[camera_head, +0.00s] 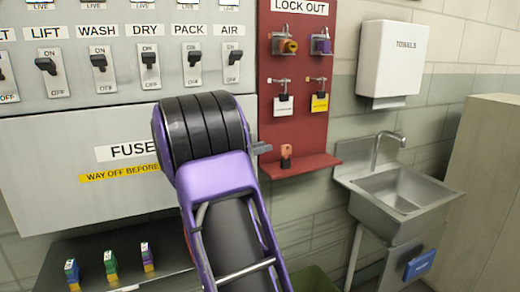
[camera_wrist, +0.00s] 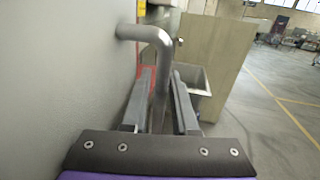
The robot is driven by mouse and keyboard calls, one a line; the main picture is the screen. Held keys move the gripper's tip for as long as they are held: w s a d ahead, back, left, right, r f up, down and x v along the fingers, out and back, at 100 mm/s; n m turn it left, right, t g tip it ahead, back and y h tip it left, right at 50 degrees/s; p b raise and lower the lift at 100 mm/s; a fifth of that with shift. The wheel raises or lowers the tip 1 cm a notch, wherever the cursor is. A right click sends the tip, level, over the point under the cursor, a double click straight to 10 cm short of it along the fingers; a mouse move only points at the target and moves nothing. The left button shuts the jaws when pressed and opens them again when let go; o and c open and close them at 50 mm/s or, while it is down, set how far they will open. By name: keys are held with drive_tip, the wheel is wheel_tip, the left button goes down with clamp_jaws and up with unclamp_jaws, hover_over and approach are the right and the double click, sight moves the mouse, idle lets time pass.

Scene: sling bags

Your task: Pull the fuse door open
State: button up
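The fuse door (camera_head: 60,165) is the wide grey panel with the "FUSE" and "WAY OFF BEFORE" labels; it looks closed. In the wrist view, its grey face (camera_wrist: 60,70) fills the left side. A bent metal bar handle (camera_wrist: 160,60) sticks out from it and runs down between the fingers of my gripper (camera_wrist: 164,100). The fingers are apart, with a visible gap between the handle and the right finger. In the head view, my purple and black arm covers the door's right part and the handle; only a fingertip of my gripper (camera_head: 262,148) shows.
Labelled switches (camera_head: 150,67) line the panel above the door. A red lock-out board (camera_head: 296,120) with padlocks hangs to the right. Several coloured fuses (camera_head: 110,264) stand on a dark shelf below. A metal sink (camera_head: 405,195) and towel dispenser (camera_head: 392,58) are further right.

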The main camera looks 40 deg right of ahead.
drive_tip(key=shift+d, duration=0.1)
clamp_jaws()
idle(1.4)
